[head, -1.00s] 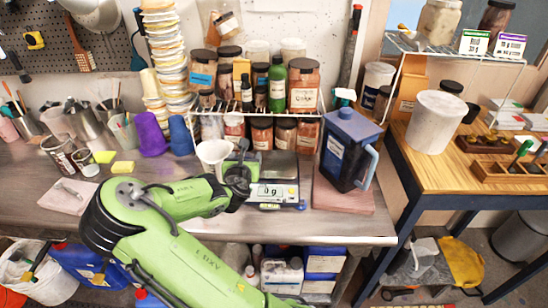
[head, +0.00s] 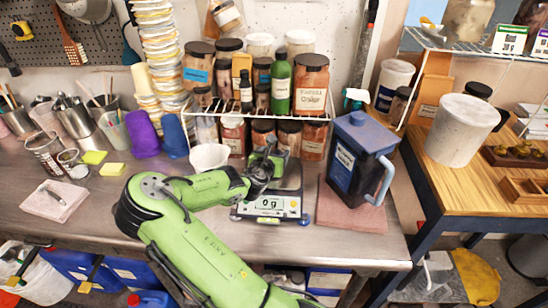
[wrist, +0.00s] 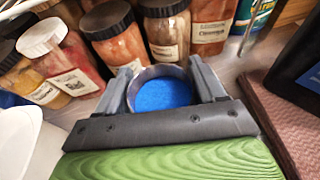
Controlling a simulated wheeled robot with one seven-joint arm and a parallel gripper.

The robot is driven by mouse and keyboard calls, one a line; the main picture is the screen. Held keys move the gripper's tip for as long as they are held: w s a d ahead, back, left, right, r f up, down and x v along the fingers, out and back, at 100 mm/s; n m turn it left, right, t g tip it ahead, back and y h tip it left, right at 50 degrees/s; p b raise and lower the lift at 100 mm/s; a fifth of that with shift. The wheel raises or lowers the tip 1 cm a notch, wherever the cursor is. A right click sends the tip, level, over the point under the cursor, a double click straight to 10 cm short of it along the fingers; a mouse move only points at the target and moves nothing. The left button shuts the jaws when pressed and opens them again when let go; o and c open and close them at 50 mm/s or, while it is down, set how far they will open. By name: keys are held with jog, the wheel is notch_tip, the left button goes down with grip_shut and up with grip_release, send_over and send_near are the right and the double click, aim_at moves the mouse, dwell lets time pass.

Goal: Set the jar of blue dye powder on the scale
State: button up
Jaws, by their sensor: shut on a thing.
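My gripper (wrist: 162,88) is shut on an open round jar of blue dye powder (wrist: 160,94), with one finger on each side. The bright blue powder shows from above, and the jar looks upright. In the head view my gripper (head: 268,160) is over the back part of the scale (head: 270,207), and the jar cannot be made out behind it. The scale's display reads 0 g. Part of its pale weighing plate (head: 291,176) shows to the right of my gripper. I cannot tell how far the jar is above the plate.
Several labelled jars (head: 311,85) stand on and under a wire rack behind the scale. A white bowl (head: 209,157) is left of my gripper. A blue jug (head: 355,155) stands on a reddish mat (head: 350,215) at right. The bench front left of the scale is mostly clear.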

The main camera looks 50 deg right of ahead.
jog(key=shift+r, duration=0.1)
jog(key=o, duration=1.2)
jog(key=shift+c, duration=0.2)
